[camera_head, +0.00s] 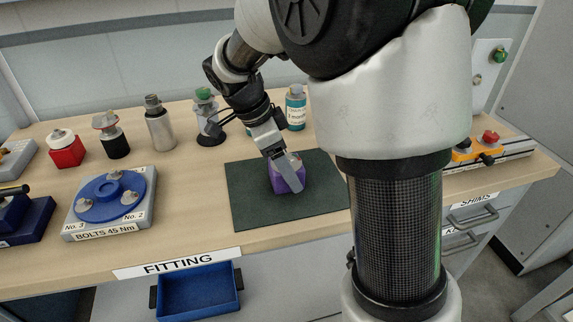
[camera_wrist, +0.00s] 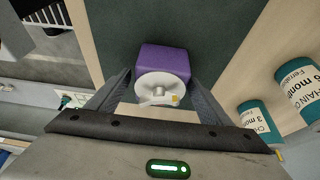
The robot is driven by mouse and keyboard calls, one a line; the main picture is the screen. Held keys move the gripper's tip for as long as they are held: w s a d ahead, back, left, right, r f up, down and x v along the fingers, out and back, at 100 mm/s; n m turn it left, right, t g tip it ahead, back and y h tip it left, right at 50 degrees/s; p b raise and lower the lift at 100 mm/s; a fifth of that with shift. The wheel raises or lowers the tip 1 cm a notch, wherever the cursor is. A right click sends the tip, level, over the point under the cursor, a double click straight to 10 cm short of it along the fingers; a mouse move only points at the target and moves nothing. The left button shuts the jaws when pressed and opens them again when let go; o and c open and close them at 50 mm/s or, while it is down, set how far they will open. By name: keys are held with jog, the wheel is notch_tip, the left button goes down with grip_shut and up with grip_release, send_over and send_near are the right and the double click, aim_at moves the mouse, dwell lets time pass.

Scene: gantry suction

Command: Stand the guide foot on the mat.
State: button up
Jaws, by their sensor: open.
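A purple block with a pale round disc on its end, which I take to be the guide foot (camera_head: 275,184), is at the middle of the dark green mat (camera_head: 248,212). In the wrist view the purple block (camera_wrist: 163,58) shows with its pale disc facing the camera. My gripper (camera_head: 284,174) is down at the block, and its open fingers (camera_wrist: 160,82) lie on either side of the disc end. One finger hides part of the block in the head view. Whether the fingers touch it, I cannot tell. It looks upright on the mat, though its underside is hidden.
Several fittings stand along the back, including a red-based one (camera_head: 66,148) and a grey cylinder (camera_head: 159,125). A teal bottle (camera_head: 296,108) stands behind the mat. A bolt fixture with a blue disc (camera_head: 108,198) is at left. The mat around the block is bare.

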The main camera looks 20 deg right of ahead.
jog(key=p+v, duration=0.3)
jog(key=v, duration=0.9)
jog(key=s+d+n+t+y, duration=0.2)
jog(key=s+n, duration=0.7)
jog(key=s+d+r+n+t+y, duration=0.1)
jog(key=s+d+n+t+y, duration=0.1)
jog(key=s+n, duration=0.7)
jog(key=shift+s+r+t, duration=0.2)
jog(key=shift+s+t, duration=0.05)
jog(key=shift+t, duration=0.55)
notch_tip(320, 180, up, 21)
jog(key=p, duration=2.1)
jog(key=shift+r, duration=0.1)
